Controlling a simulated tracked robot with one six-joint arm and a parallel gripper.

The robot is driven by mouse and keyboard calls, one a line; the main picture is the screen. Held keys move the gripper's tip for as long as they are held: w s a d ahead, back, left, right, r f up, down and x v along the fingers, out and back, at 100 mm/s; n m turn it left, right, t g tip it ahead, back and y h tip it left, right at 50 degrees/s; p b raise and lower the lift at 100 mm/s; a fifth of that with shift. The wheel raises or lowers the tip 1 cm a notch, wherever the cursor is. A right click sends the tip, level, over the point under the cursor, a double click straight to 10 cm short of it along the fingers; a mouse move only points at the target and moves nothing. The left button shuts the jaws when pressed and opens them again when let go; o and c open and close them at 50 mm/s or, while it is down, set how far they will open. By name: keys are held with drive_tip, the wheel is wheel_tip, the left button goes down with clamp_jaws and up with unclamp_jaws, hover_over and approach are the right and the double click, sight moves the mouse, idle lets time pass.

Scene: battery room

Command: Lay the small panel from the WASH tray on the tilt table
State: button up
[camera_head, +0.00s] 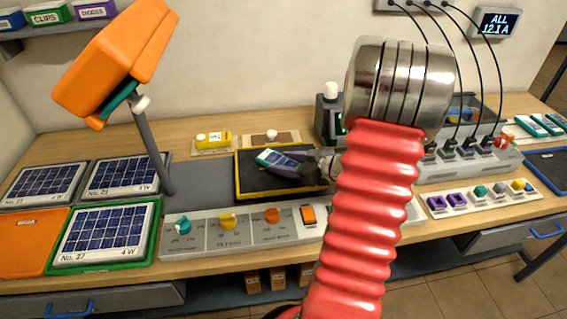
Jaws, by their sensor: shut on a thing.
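My gripper (308,164) is shut on a small panel (276,160) with dark blue cells and a pale, teal-edged frame. The panel points left from my jaws, over a black plate with a yellow rim (238,180), which looks like the tilt table. I cannot tell whether the panel touches the plate. My red, ribbed arm hides the plate's right side. No WASH label is readable. Larger panels lie at the left, one marked No. 27 in a green tray (152,222), beside an empty orange tray (30,240).
An orange lamp head (115,62) on a grey post stands at the left. A grey console with coloured knobs (227,221) runs along the front. A yellow device (212,140) sits behind the plate. Black cables hang to a charging block (475,155) at right.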

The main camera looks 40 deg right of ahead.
drive_tip(key=shift+f, duration=0.1)
drive_tip(key=o, duration=1.2)
drive_tip(key=shift+c, duration=0.2)
drive_tip(key=shift+s, duration=0.1)
drive_tip(key=v, duration=1.2)
